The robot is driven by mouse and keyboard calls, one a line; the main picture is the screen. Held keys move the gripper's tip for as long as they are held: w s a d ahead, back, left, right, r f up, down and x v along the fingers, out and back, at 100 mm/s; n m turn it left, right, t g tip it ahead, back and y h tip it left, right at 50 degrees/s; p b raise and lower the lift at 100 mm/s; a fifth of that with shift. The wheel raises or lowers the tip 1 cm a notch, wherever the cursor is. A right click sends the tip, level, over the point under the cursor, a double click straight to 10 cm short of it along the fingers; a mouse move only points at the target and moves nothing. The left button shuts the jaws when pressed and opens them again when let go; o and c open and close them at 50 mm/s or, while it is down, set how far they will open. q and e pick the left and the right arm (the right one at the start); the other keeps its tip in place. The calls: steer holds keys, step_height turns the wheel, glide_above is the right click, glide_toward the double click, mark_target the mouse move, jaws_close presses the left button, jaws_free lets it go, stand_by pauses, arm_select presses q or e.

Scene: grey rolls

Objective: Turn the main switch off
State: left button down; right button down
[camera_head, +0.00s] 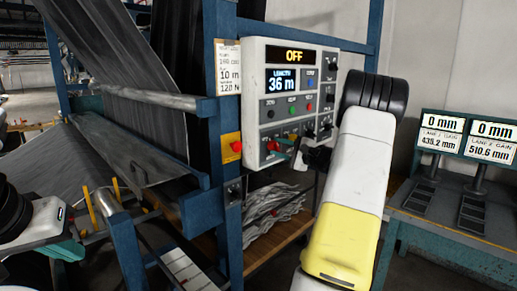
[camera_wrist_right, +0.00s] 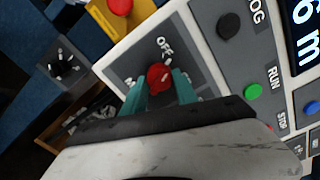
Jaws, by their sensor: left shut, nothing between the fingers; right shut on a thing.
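The main switch is a red knob (camera_wrist_right: 159,77) on a dark grey plate, with an OFF label beside it in the right wrist view. It also shows small at the lower left of the control box (camera_head: 262,90) in the head view. My right gripper (camera_wrist_right: 160,88) has its teal fingers on both sides of the knob and is shut on it. The box's top display (camera_head: 294,55) reads OFF in yellow. My left gripper (camera_head: 65,250) is low at the left edge of the head view, shut and empty, away from the box.
A red button on a yellow plate (camera_head: 231,146) sits just left of the box, on a blue post. Green, red and black buttons are close to the switch. A blue-framed machine with grey fabric (camera_head: 110,60) fills the left. A bench with two displays (camera_head: 465,135) stands right.

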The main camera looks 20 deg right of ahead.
steer(key=shift+n, duration=2.2)
steer(key=c, duration=1)
jaws_free()
steer(key=shift+o, duration=0.2)
steer(key=shift+s+d, duration=0.1)
steer(key=shift+s, duration=0.05)
steer(key=v, duration=0.7)
steer(key=shift+s, duration=0.3)
